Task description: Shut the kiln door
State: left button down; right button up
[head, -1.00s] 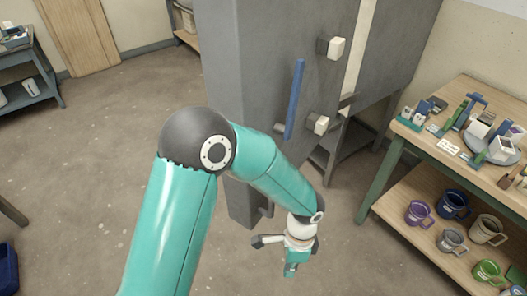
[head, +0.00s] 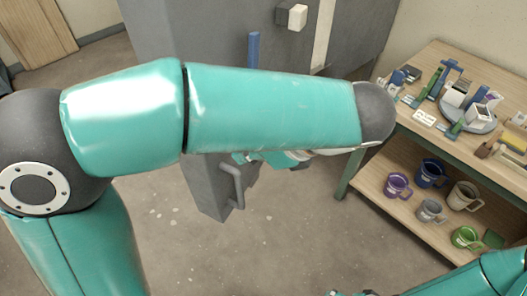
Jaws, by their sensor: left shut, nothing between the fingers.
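The kiln (head: 362,35) is a tall grey box at the top centre. Its thick grey door (head: 160,30) stands out from it, with a pale strip between door and body. A blue bar handle (head: 254,47) shows on the door, its lower part hidden by my left forearm. My left arm crosses the view in front of the door. My left gripper (head: 258,158) is shut and empty, mostly hidden behind the forearm; whether it touches the door is hidden. My right arm enters at the lower right; its gripper end (head: 350,293) is cut off at the bottom edge.
A wooden bench (head: 440,62) with tools stands on the right. Its lower shelf (head: 385,215) holds several mugs. A white block (head: 297,17) sticks out of the kiln front. A grey bracket (head: 238,186) shows low on the door. The floor below is clear.

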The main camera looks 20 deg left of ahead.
pick_arm(q)
jog(key=a+f, duration=0.3)
jog(key=a, duration=0.5)
jog(key=shift+w+f, duration=0.15)
jog(key=shift+f, duration=0.25)
